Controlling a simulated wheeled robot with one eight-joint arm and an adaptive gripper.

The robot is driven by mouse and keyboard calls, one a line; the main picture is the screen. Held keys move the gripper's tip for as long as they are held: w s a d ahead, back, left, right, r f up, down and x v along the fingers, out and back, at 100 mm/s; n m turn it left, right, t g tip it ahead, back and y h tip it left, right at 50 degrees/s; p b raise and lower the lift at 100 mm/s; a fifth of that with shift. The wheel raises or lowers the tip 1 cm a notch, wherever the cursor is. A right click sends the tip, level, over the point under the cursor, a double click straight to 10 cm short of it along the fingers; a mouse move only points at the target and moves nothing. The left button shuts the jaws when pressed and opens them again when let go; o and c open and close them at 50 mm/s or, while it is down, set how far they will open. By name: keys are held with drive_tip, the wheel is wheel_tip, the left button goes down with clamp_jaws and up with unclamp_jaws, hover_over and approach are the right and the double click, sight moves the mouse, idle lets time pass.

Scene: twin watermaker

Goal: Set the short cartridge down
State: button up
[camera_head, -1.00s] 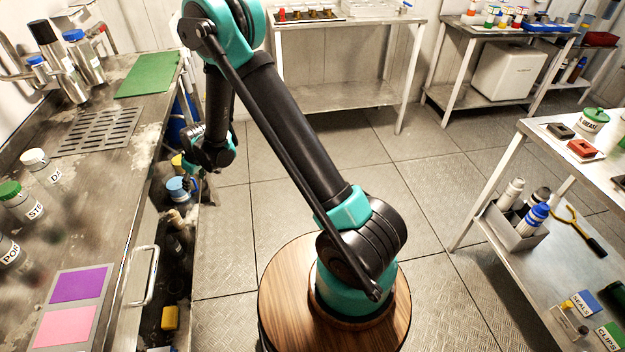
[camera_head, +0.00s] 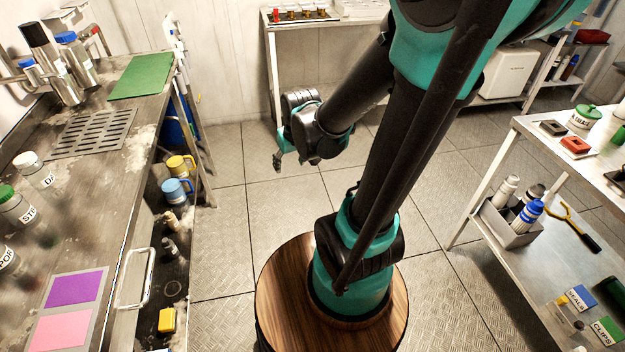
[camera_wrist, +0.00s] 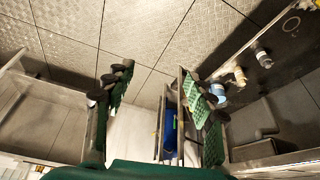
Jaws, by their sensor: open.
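My gripper (camera_head: 281,157) hangs over the open floor, right of the left counter, pointing down. In the wrist view its two green-padded fingers (camera_wrist: 157,72) stand wide apart with nothing between them. No thing can be surely told as the short cartridge. The nearest match is a short metal cylinder with a blue cap (camera_head: 33,75), at the far left of the counter. A taller blue-capped cylinder (camera_head: 80,62) and a tall black-capped one (camera_head: 42,52) stand beside it. My gripper is well apart from all three.
The left counter (camera_head: 105,190) has a green mat (camera_head: 143,76) and a drain grate (camera_head: 92,132). On its lower shelf stand a yellow mug (camera_head: 178,166), a blue mug (camera_head: 176,190) and small bottles. A grey bin with bottles (camera_head: 513,232) is at right. The middle floor is clear.

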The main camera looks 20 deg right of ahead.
drive_tip(key=s+d+f+m, duration=0.1)
drive_tip(key=s+d, duration=0.3)
drive_tip(key=s, duration=0.3)
drive_tip(key=shift+s+d+f+m+h, duration=0.15)
drive_tip(key=shift+s+m+h, duration=0.15)
drive_tip(key=shift+s+m, duration=0.1)
drive_tip(key=shift+w, duration=0.1)
idle(0.5)
